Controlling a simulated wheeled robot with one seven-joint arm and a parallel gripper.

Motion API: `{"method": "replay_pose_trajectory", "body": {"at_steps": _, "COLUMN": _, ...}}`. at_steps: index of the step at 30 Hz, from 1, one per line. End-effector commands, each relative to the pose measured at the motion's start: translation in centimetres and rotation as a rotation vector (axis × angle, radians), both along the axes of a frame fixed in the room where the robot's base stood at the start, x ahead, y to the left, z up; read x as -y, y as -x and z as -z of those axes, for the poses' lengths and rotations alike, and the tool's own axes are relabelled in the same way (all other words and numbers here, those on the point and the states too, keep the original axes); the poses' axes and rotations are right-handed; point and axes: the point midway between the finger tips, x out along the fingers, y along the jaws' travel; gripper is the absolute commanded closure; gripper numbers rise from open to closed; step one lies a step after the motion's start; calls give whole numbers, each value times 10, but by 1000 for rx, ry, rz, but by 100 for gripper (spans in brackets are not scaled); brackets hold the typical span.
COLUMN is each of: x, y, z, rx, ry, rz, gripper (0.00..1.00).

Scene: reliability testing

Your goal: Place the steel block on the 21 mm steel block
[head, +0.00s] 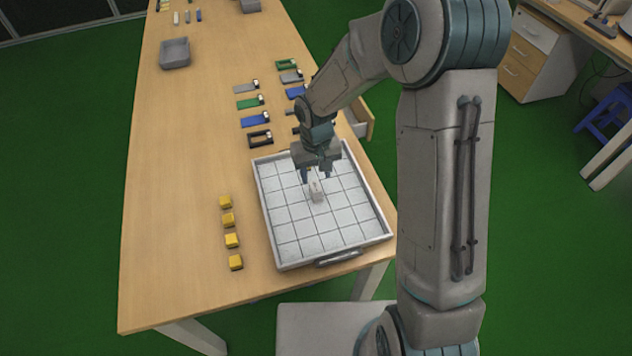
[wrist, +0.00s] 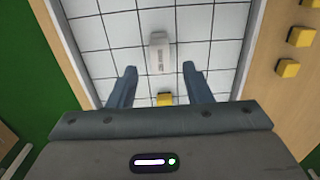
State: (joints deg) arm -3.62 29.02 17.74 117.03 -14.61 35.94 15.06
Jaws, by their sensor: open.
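A light grey, steel-coloured block (head: 317,194) with dark markings stands on the tiled floor of the tray (head: 292,262). The same block (wrist: 160,55) is just beyond my fingertips in the wrist view. I cannot tell whether it is one block or two together. My gripper (head: 316,180) is open and empty above the tray, with its fingers apart and the block outside them. In the wrist view a yellow block (wrist: 165,100) shows between the fingers of my gripper (wrist: 160,76), partly cut off by the gripper body. No 21 mm label is readable.
Several yellow blocks (head: 231,240) stand in a row on the table (head: 180,200) left of the tray. Coloured flat pieces (head: 255,121) lie behind it. A grey bin (head: 174,54) is farther back. Most of the tray floor is clear; its raised rim surrounds it.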

Motion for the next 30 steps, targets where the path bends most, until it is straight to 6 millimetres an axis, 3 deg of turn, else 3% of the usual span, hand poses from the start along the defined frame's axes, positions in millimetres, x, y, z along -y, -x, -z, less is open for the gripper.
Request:
{"method": "replay_pose_trajectory", "body": {"at_steps": 3, "x": 0, "y": -1, "z": -25, "rx": 5, "ry": 0, "rz": 1, "gripper": 55}}
{"method": "replay_pose_trajectory", "body": {"at_steps": 9, "x": 0, "y": -1, "z": -55, "rx": 2, "ry": 0, "rz": 1, "gripper": 55}}
{"method": "replay_pose_trajectory", "body": {"at_steps": 20, "x": 5, "y": 3, "z": -74, "rx": 8, "ry": 5, "rz": 6, "gripper": 55}}
{"method": "replay_pose_trajectory", "body": {"at_steps": 26, "x": 39, "y": 28, "z": -112, "rx": 60, "ry": 32, "rz": 50, "gripper": 55}}
{"method": "replay_pose_trajectory", "body": {"at_steps": 30, "x": 69, "y": 59, "z": -143, "rx": 109, "ry": 45, "rz": 99, "gripper": 55}}
